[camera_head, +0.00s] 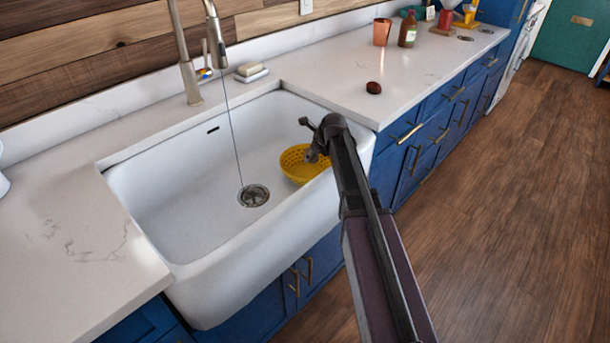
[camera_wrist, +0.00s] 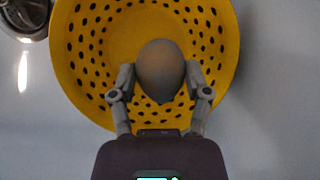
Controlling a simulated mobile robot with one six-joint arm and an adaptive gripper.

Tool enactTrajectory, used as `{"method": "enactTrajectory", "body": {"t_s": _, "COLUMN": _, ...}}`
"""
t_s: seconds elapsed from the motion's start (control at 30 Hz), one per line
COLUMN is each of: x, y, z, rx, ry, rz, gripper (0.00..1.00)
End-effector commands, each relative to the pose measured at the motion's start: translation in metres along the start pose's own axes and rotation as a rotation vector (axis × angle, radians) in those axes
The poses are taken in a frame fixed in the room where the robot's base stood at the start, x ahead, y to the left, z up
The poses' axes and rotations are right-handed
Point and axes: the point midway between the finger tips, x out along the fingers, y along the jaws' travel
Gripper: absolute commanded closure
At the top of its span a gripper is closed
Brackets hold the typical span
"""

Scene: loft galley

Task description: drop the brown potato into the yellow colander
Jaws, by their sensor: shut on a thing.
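The yellow colander (camera_head: 292,172) stands in the white sink basin, and its holed wall fills much of the wrist view (camera_wrist: 85,55). My gripper (camera_wrist: 160,78) is shut on a brownish, egg-shaped thing that looks like the brown potato (camera_wrist: 160,66), with one finger on each side. In the wrist view the potato lies in front of the colander's middle. In the head view my gripper (camera_head: 314,146) is over the right part of the colander and hides some of it. The gap between potato and colander floor is hard to judge.
The sink (camera_head: 180,190) has a drain (camera_head: 254,195) left of the colander and a tall faucet (camera_head: 188,70) behind. A dark reddish-brown round thing (camera_head: 373,88) lies on the right counter. A copper cup (camera_head: 381,32) and a brown bottle (camera_head: 407,30) stand farther back.

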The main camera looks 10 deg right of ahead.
Motion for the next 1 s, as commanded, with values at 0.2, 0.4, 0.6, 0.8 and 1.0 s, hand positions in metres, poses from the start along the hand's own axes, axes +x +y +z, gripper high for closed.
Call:
{"method": "enactTrajectory", "body": {"t_s": 0.2, "x": 0.0065, "y": 0.0003, "z": -0.0037, "rx": 0.000, "ry": 0.000, "rz": 0.000, "gripper": 0.86}}
{"method": "enactTrajectory", "body": {"t_s": 0.4, "x": 0.0062, "y": 0.0001, "z": -0.0038, "rx": 0.001, "ry": 0.000, "rz": 0.000, "gripper": 0.86}}
{"method": "enactTrajectory", "body": {"t_s": 0.6, "x": 0.0061, "y": -0.0001, "z": -0.0039, "rx": 0.001, "ry": 0.000, "rz": -0.001, "gripper": 0.14}}
{"method": "enactTrajectory", "body": {"t_s": 0.8, "x": 0.0061, "y": -0.0003, "z": -0.0040, "rx": 0.001, "ry": 0.000, "rz": -0.001, "gripper": 0.00}}
{"method": "enactTrajectory", "body": {"t_s": 1.0, "x": 0.0060, "y": -0.0004, "z": -0.0041, "rx": 0.001, "ry": 0.000, "rz": -0.001, "gripper": 0.00}}
